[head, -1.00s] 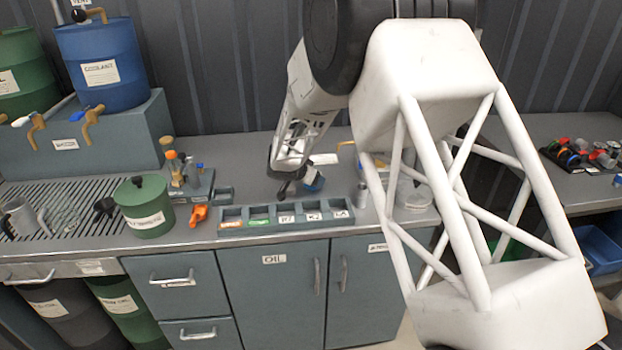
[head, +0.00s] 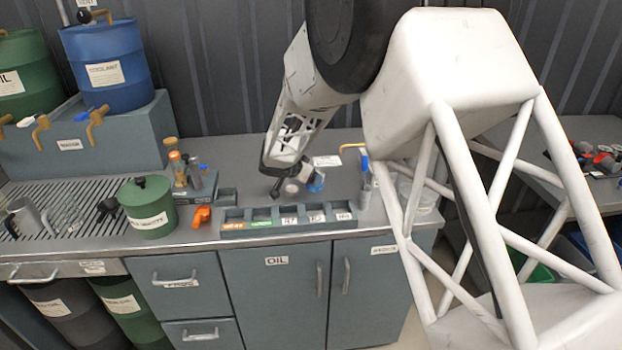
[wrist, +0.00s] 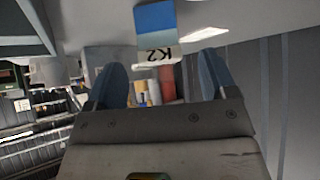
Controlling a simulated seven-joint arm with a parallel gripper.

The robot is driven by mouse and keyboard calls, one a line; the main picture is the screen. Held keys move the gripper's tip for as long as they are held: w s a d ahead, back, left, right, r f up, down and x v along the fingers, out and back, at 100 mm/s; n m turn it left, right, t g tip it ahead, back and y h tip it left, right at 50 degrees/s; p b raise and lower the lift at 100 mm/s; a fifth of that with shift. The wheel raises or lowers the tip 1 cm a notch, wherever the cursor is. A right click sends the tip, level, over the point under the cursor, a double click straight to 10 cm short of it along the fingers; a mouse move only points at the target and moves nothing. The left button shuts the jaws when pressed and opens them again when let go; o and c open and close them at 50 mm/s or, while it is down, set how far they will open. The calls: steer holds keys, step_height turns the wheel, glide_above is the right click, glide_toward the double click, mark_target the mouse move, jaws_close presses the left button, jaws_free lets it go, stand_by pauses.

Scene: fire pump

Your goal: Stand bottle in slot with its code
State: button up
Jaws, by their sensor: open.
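A small bottle with a blue part (head: 316,183) is on the counter behind the slot rack, partly hidden by my gripper. In the wrist view the blue piece with a white label reading K2 (wrist: 157,32), upside down, shows just beyond my fingers. My gripper (head: 280,187) is low over the counter beside the bottle. In the wrist view my gripper (wrist: 160,82) has its two blue-grey fingers wide apart with nothing clasped. The slot rack (head: 289,224) lies along the counter's front edge, with several open compartments, each with a front label; the small codes are hard to read.
A green drum (head: 146,208) and an orange item (head: 201,215) stand left of the rack. A holder with small bottles (head: 188,180) is behind them. A slim blue-topped item (head: 364,165) and clear containers (head: 420,195) are to the right. Bare counter lies behind the rack.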

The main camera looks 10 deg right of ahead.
steer(key=shift+v, duration=1.35)
steer(key=s+d+r+n+g+y, duration=0.15)
steer(key=s+d+r, duration=0.35)
steer(key=s+r, duration=0.5)
steer(key=s+d+r+n+g, duration=0.2)
steer(key=s+d+r, duration=0.35)
steer(key=s, duration=0.75)
steer(key=s+r+n+y, duration=0.2)
steer(key=s+n+y, duration=0.3)
steer(key=s, duration=2.2)
steer(key=shift+s+a+r+n, duration=0.15)
steer(key=shift+s+a+n, duration=0.1)
steer(key=shift+s+n, duration=0.15)
